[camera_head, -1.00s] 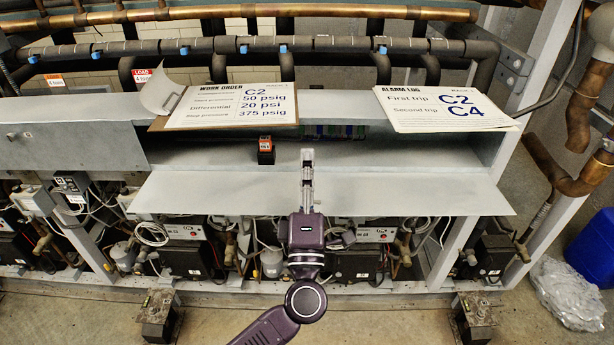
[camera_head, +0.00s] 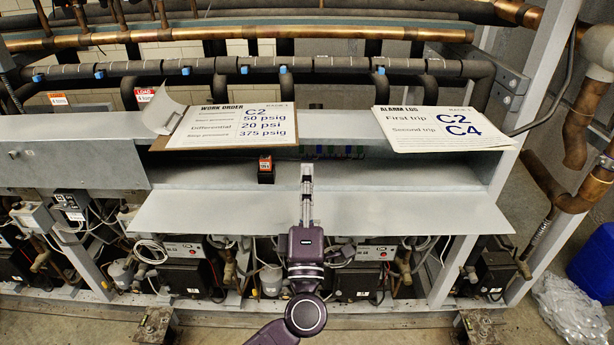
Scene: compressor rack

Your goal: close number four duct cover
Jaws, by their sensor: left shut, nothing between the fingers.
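The grey duct cover (camera_head: 400,214) hangs open along the front of the duct as a wide flap, tilted out below the opening. The duct's interior (camera_head: 400,175) shows behind it, with small coloured parts (camera_head: 340,152) at the back. My left gripper (camera_head: 307,172) is shut and empty. It reaches over the middle of the flap, its tip at the duct opening; I cannot tell if it touches anything. My right gripper is not in view. No number four mark is legible on the cover.
A work order clipboard (camera_head: 230,127) and alarm log sheets (camera_head: 440,129) lie on top. A closed grey cover (camera_head: 70,168) is at left. Compressors (camera_head: 365,282) sit below.

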